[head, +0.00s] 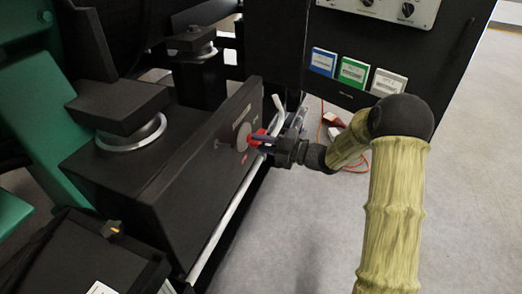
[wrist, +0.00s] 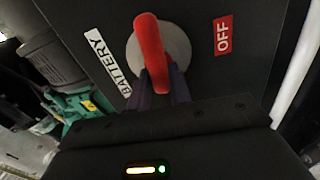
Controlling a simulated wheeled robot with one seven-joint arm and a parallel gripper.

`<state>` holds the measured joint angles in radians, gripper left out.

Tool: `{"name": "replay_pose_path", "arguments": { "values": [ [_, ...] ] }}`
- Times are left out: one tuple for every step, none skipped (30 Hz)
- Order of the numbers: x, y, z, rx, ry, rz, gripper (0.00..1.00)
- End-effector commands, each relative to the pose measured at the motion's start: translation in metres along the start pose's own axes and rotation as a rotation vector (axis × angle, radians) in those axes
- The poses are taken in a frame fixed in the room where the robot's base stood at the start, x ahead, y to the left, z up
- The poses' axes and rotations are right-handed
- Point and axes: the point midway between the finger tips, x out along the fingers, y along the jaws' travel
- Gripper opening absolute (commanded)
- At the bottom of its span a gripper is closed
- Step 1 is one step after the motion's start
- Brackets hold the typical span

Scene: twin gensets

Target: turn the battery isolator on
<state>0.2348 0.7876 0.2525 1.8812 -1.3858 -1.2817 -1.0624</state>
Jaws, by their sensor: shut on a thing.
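The battery isolator is a red handle (wrist: 150,50) on a round grey disc (wrist: 178,46), set in a black panel. A white BATTERY label (wrist: 107,60) and a red OFF label (wrist: 223,36) flank the disc in the wrist view. In the head view the red handle (head: 257,138) stands out from the side of a black box beside its grey disc (head: 243,136). My gripper (wrist: 158,92) is shut on the lower end of the red handle. My gripper also shows in the head view (head: 266,142), reaching in from the right. The fingertips are partly hidden.
A pale rail (head: 228,220) runs along the box's lower edge. A dark cabinet door (head: 400,50) with blue, green and white labels stands behind my arm. Orange cable (head: 322,125) lies on the floor near it. Grey floor (head: 300,225) is clear at front.

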Motion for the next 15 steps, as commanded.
{"name": "replay_pose_path", "arguments": {
  "values": [
    [-0.0006, -0.0051, 0.0, -0.021, 0.0, -0.003, 0.0],
    [-0.0006, -0.0048, 0.0, -0.033, 0.0, -0.003, 0.0],
    [-0.0007, -0.0044, -0.0001, -0.046, 0.0, -0.003, 0.0],
    [-0.0007, -0.0041, -0.0001, -0.055, 0.0, -0.003, 0.0],
    [-0.0007, -0.0039, -0.0001, -0.063, 0.0, -0.003, 0.0],
    [-0.0007, -0.0036, -0.0001, -0.071, 0.0, -0.003, 0.0],
    [-0.0008, -0.0034, -0.0001, -0.076, 0.0, -0.003, 0.0],
    [-0.0008, -0.0033, -0.0001, -0.08, 0.0, -0.003, 0.0],
    [-0.0008, -0.0031, -0.0001, -0.084, 0.0, -0.003, 0.0],
    [-0.0008, -0.0029, -0.0001, -0.086, 0.0, -0.003, 0.0],
    [-0.0008, -0.0028, -0.0001, -0.087, 0.0, -0.003, 0.0],
    [-0.0008, -0.0027, -0.0001, -0.088, 0.0, -0.003, 0.0],
    [-0.0009, -0.0026, -0.0001, -0.089, 0.0, -0.004, 0.0],
    [-0.0009, -0.0026, -0.0001, -0.089, 0.0, -0.004, 0.0],
    [-0.0009, -0.0025, -0.0001, -0.089, 0.0, -0.004, 0.0]
  ]
}}
